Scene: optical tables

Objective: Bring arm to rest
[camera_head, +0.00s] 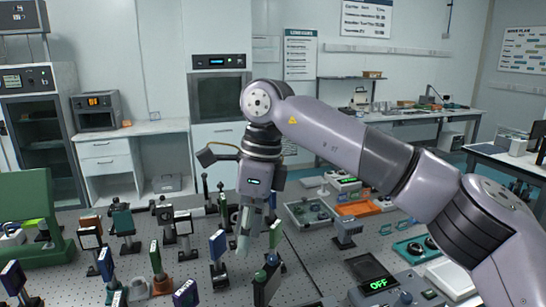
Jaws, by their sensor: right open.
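My right arm (325,130) comes in from the right, rises to a bent elbow and drops to the wrist. My right gripper (252,232) hangs pointing down over the optical table (190,290), among the mounted optics. It is open, and I see nothing held in it. Its fingers overlap some mounts behind, so their exact clearance is hard to tell. My left gripper is not in view.
Several post-mounted optics, such as a dark mount (123,222) and a blue-edged mount (218,247), crowd the table around the gripper. A controller reading OFF (377,285) sits at front right. A green block (35,215) stands at left.

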